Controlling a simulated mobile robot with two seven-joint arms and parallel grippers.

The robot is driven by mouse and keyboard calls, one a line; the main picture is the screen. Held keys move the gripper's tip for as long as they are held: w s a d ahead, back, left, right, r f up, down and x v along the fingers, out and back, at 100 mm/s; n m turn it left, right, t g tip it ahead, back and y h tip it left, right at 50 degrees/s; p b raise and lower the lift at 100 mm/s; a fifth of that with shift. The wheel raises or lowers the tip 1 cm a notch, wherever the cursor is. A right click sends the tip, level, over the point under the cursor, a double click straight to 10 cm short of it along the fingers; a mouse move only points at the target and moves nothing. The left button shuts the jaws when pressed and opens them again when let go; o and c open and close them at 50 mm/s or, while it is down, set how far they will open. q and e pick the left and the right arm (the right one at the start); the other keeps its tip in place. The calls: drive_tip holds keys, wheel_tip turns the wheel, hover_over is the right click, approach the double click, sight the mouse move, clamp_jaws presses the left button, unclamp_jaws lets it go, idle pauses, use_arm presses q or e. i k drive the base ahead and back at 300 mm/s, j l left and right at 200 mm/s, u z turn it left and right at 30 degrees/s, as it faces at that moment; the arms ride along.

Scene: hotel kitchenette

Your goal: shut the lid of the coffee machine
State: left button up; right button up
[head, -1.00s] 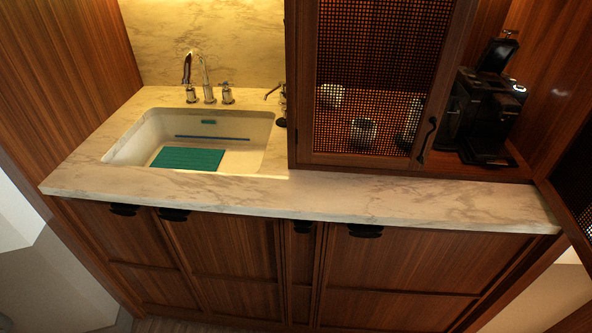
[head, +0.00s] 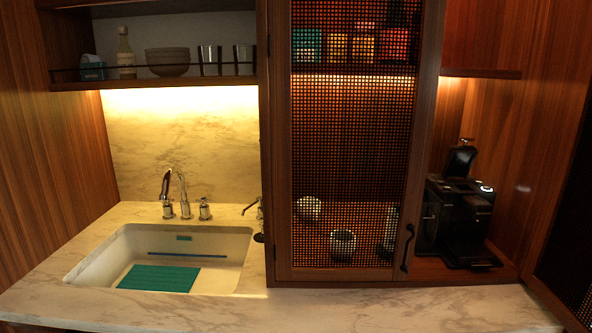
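The black coffee machine (head: 462,218) stands in the open right part of the wooden cabinet, on the cabinet floor. Its lid (head: 461,160) is raised and stands up from the top of the machine. A small light shows on the machine's top right. The mesh door's frame stands close to the machine's left side. Neither of my grippers is in the head view.
A closed mesh door (head: 352,140) with a black handle (head: 407,248) is left of the machine. Another mesh door (head: 572,215) stands open at the far right. The marble counter (head: 400,308) in front is clear. A sink (head: 105,262) is at left.

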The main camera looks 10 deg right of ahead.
sight(459, 162)
drive_tip(key=z, duration=1.3)
drive_tip(key=i+l+u, duration=0.25)
drive_tip(key=u, duration=0.2)
drive_tip(key=i+l+u, duration=0.15)
drive_tip(key=l+u, duration=0.35)
